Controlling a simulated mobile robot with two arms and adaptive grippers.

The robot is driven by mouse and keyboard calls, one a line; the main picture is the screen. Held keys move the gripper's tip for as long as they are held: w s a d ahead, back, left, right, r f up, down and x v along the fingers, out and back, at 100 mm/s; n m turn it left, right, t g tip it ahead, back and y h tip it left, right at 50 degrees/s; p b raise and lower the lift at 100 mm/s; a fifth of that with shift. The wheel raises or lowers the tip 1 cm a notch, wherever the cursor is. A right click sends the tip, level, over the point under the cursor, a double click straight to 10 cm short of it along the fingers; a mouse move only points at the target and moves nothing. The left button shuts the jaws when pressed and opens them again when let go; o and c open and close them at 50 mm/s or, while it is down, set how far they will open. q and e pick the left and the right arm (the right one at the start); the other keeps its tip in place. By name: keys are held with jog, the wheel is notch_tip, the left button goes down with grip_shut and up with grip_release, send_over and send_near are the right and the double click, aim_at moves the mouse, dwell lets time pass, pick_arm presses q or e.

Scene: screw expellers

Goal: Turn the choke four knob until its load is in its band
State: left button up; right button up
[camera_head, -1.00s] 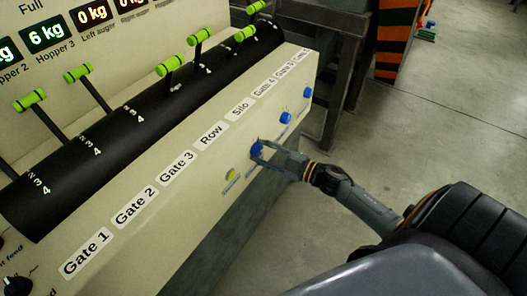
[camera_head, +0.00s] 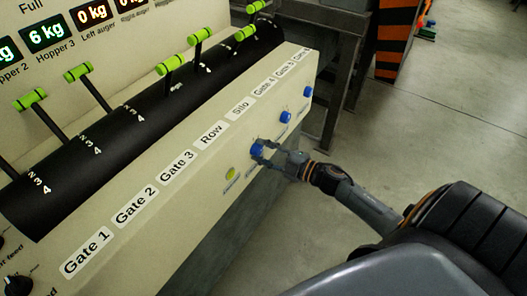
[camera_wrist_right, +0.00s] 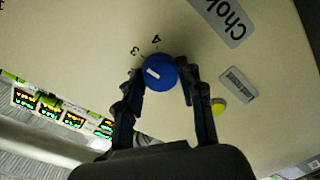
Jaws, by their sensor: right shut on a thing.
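A round blue knob (camera_head: 257,150) sits on the cream panel front. My right gripper (camera_head: 266,151) has its fingers around it. In the right wrist view the blue knob (camera_wrist_right: 160,72) shows between the two fingertips of my right gripper (camera_wrist_right: 161,86), with a white pointer mark on its face. The numbers 3 and 4 are printed beside it. A label starting "Chok" (camera_wrist_right: 222,18) is cut off by the frame, so its number is hidden. I cannot read a choke load or a band. My left gripper is not in view.
More blue knobs (camera_head: 285,117) (camera_head: 307,92) lie farther along the panel. A yellow-green button (camera_head: 230,174) is close on the near side. Green-handled levers (camera_head: 172,63) stand on the black housing above. Open concrete floor (camera_head: 430,150) lies to the right.

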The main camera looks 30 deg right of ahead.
jog(key=o, duration=1.2)
jog(key=shift+s, duration=0.2)
jog(key=v, duration=1.1)
jog(key=shift+s+d, duration=0.2)
jog(key=shift+s, duration=0.1)
